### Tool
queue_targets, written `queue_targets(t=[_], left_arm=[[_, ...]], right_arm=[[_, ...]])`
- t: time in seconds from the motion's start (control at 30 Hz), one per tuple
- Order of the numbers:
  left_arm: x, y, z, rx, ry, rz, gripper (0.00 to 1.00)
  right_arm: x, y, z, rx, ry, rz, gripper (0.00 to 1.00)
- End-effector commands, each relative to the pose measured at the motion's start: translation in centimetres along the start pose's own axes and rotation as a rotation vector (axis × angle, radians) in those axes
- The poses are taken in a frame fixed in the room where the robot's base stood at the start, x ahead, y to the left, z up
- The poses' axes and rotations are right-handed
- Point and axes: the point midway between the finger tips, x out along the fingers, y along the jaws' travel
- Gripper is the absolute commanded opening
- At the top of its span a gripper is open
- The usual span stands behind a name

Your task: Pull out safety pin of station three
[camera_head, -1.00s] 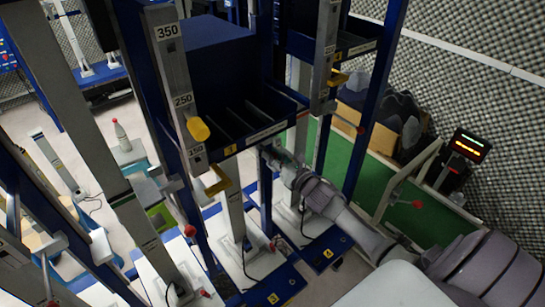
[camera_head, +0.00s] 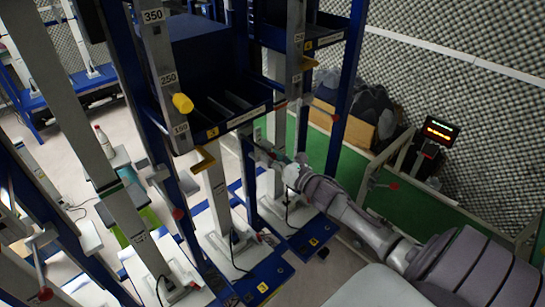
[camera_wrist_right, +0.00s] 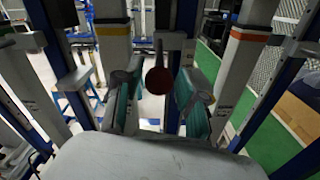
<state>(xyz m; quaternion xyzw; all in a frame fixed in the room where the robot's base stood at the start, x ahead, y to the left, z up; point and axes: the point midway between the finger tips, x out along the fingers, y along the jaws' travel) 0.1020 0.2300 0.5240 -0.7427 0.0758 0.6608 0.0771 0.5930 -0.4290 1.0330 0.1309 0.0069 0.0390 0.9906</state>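A post marked 350, 250 and 150 carries a yellow knob (camera_head: 183,103) on its side. A yellow bracket (camera_head: 204,158) sticks out below it, beside a blue rack (camera_head: 238,118) with a small yellow label. I cannot tell for certain which part is the safety pin. My right gripper (camera_head: 262,156) is right of the bracket, below the rack and apart from the yellow knob. In the right wrist view its two teal-padded fingers (camera_wrist_right: 158,100) are spread, with a red ball knob (camera_wrist_right: 158,82) seen between them; no contact is visible. My left gripper is not in view.
Blue and grey uprights stand close around my right arm. A second rack (camera_head: 322,32) is at the upper right. Red-tipped levers stick out, one (camera_head: 394,187) on the right. A display (camera_head: 440,131) stands by the padded wall. Open floor (camera_head: 60,140) shows at the left.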

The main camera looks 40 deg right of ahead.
Motion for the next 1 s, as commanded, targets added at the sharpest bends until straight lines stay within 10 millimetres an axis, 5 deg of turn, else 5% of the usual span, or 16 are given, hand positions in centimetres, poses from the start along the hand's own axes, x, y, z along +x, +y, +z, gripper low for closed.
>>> queue_targets(t=[0.47, 1.0], left_arm=[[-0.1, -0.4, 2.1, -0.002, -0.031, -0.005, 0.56], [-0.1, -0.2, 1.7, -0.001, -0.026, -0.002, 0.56]], right_arm=[[-0.8, 0.0, 0.1, 0.001, -0.002, -0.001, 0.53], [-10.5, 0.0, 0.0, 0.001, 0.000, -0.002, 0.53]])
